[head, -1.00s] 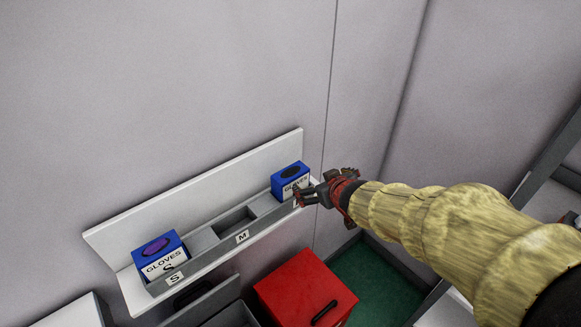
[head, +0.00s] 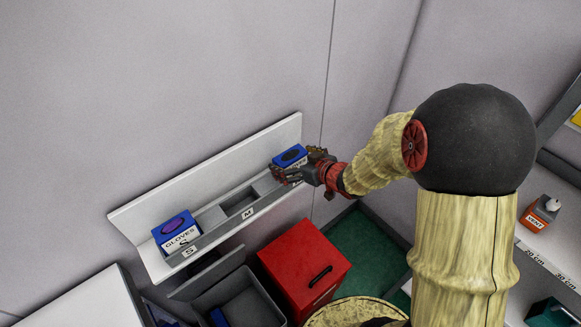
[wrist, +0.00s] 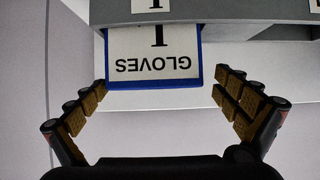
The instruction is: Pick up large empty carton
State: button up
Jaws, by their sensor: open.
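A blue carton (head: 290,154) marked GLOVES stands in the right end slot of the wall rack (head: 172,243). Its top opening is dark, with no purple showing, unlike the carton at the left. My gripper (head: 293,163) is open at this right carton and hides much of its front in the head view. In the wrist view the carton's white GLOVES label (wrist: 155,60) appears upside down, ahead of and between the spread fingers of my gripper (wrist: 160,88).
A second blue carton (head: 177,231), marked S with purple in its opening, sits in the left slot. The middle slot (head: 238,201), marked M, is empty. Below are a grey bin (head: 238,300) and a red lidded box (head: 305,265). A shelf stands at the right.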

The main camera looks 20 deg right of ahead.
jog(key=x, duration=0.6)
jog(key=shift+w+d+f+p, duration=0.2)
jog(key=shift+d+f+p, duration=0.05)
jog(key=shift+d+p, duration=0.1)
jog(key=shift+c, duration=0.9)
jog(key=c, duration=0.7)
jog(key=shift+c, duration=0.2)
